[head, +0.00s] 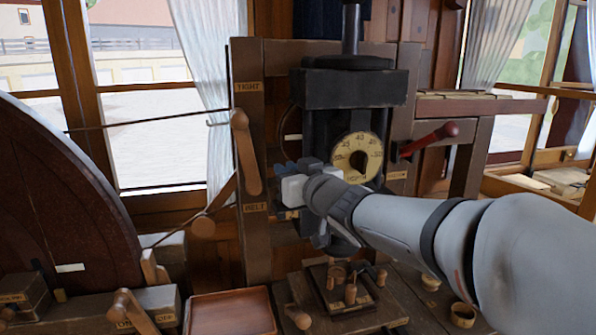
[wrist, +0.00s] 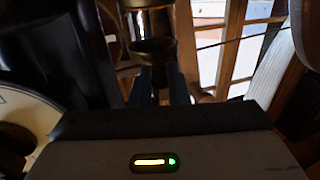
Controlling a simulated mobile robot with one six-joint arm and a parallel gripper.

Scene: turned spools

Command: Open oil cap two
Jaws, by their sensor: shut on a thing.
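My gripper (head: 287,172) reaches in from the right to the upright machine in the head view. Its bluish fingers are at the left side of the machine's dark frame (head: 352,90), left of the round brass dial (head: 357,158). In the wrist view my gripper (wrist: 160,82) has its two fingers close together at a dark round cap-like part (wrist: 153,48). The fingers are shut on this part, which is mostly in shadow. No label on it can be read, so I cannot tell which oil cap it is. The head view hides the part behind my gripper.
A wooden lever (head: 245,150) stands left of my gripper, between the TIGHT and BELT labels. A red-handled lever (head: 430,138) sticks out right of the dial. A small board with wooden pegs (head: 345,292) and an empty wooden tray (head: 230,312) lie below. A large dark wheel (head: 50,200) fills the left.

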